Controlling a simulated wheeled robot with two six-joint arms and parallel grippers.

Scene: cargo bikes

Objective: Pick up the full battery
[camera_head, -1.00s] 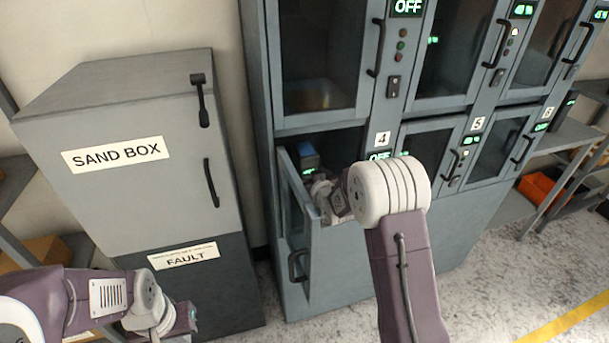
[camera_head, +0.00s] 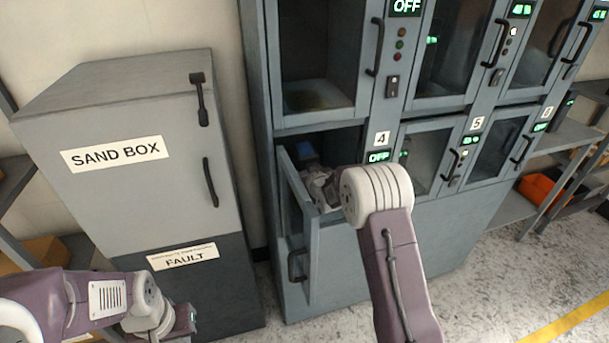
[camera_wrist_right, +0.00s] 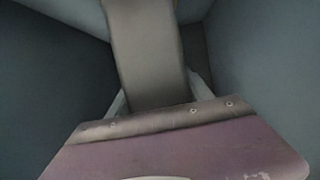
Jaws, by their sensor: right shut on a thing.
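My right gripper (camera_wrist_right: 157,95) is shut on the battery inside the compartment. In the head view the wrist and the compartment's open door hide part of this gripper. My left gripper (camera_head: 190,320) is low at the left, in front of the fault cabinet, away from the locker; its jaws are too small to read.
The open door (camera_head: 300,215) of compartment 4 stands out to the left of my right arm. The sand box cabinet (camera_head: 130,195) is left of the locker. Other locker doors (camera_head: 430,150) are closed. A shelf with an orange bin (camera_head: 540,188) is at the right.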

